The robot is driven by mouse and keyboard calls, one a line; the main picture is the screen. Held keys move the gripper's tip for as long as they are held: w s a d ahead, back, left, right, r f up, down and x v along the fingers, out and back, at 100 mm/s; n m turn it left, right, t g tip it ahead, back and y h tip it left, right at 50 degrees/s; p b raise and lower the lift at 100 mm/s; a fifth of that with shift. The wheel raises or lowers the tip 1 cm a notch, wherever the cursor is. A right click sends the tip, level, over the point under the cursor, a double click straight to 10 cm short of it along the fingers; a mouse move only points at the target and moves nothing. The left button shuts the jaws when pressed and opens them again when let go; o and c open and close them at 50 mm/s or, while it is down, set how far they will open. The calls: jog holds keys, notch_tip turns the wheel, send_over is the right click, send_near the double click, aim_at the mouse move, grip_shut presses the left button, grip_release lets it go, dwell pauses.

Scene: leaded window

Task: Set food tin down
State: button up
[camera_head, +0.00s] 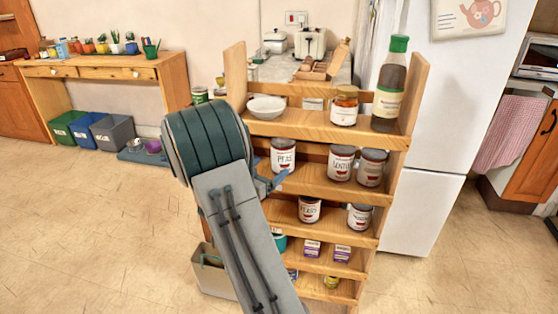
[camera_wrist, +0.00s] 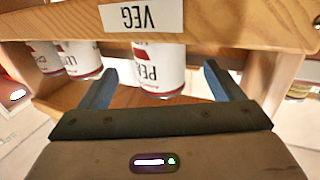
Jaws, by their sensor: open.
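The food tin (camera_head: 283,155), white and dark red with a label that seems to read PEAS, stands upright at the left end of the rack's second shelf. In the upside-down wrist view the tin (camera_wrist: 158,70) stands on a shelf board (camera_wrist: 225,22) marked VEG. My gripper (camera_wrist: 160,70) is open. Its two blue fingers lie one on each side of the tin, with a visible gap on both sides. In the head view my arm hides most of the gripper; one blue finger shows just below the tin.
Two more tins (camera_head: 342,163) (camera_head: 372,167) stand to the right on the same shelf. The shelf above holds a white bowl (camera_head: 266,107), a jar (camera_head: 344,106) and a tall bottle (camera_head: 390,85). More tins (camera_head: 309,210) and small boxes fill lower shelves. A white fridge (camera_head: 445,110) stands behind right.

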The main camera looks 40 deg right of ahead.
jog(key=shift+v, duration=1.95)
